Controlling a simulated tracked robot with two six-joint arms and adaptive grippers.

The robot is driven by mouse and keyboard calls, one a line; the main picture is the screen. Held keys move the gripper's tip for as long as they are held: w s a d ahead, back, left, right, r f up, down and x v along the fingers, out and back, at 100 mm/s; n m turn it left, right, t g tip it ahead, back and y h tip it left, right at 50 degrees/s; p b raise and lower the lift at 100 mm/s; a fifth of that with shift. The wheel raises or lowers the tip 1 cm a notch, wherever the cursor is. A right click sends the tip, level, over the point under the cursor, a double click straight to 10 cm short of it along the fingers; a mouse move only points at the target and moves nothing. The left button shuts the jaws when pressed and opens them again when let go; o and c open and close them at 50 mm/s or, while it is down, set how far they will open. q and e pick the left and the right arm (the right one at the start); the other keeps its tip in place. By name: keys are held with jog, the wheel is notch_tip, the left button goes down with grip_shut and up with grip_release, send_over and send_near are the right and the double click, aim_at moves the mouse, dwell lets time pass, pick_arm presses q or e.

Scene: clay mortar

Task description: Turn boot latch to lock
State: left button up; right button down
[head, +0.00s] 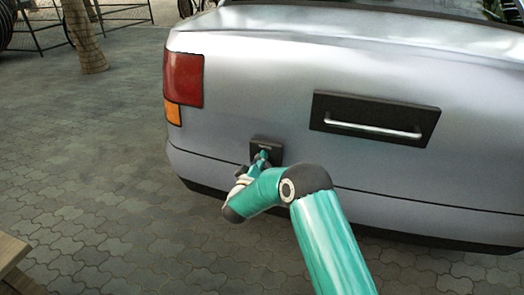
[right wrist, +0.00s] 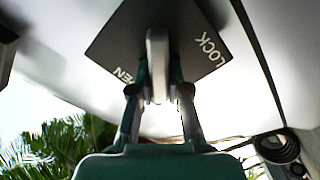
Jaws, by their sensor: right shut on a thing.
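The boot latch is a light grey lever (right wrist: 157,50) on a dark square plate (right wrist: 112,42) that carries the words LOCK, to the right, and OPEN, to the lower left. In the right wrist view the lever stands upright in the picture, between the two words. In the head view the plate (head: 258,142) sits low on the back of the silver car (head: 240,80), below the tail light. My right gripper (head: 262,159) is at the plate. Its fingers (right wrist: 159,82) are shut on the lever, one on each side. My left gripper is not in view.
A black plate with a silver bar handle (head: 375,130) is on the car's back, above and right of the latch. The red and orange tail light (head: 183,80) is at upper left. Open paving (head: 80,150) lies left. A wooden edge (head: 10,255) shows at lower left.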

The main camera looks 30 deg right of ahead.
jog(key=n+p, duration=0.2)
jog(key=n, duration=0.1)
jog(key=a+n+p, duration=0.1)
jog(key=shift+w+f+n, duration=0.2)
jog(key=shift+f+n, duration=0.15)
jog(key=shift+n, duration=0.05)
jog(key=shift+f+n+p, duration=0.2)
jog(key=shift+n+p, duration=0.15)
jog(key=shift+n, duration=0.55)
jog(key=shift+f+n+p, duration=0.15)
jog(key=shift+n+p, duration=0.15)
jog(key=shift+n, duration=0.6)
jog(key=shift+f, duration=0.1)
jog(key=c, duration=1.1)
grip_release()
jog(key=shift+d, duration=0.15)
jog(key=v, duration=1.2)
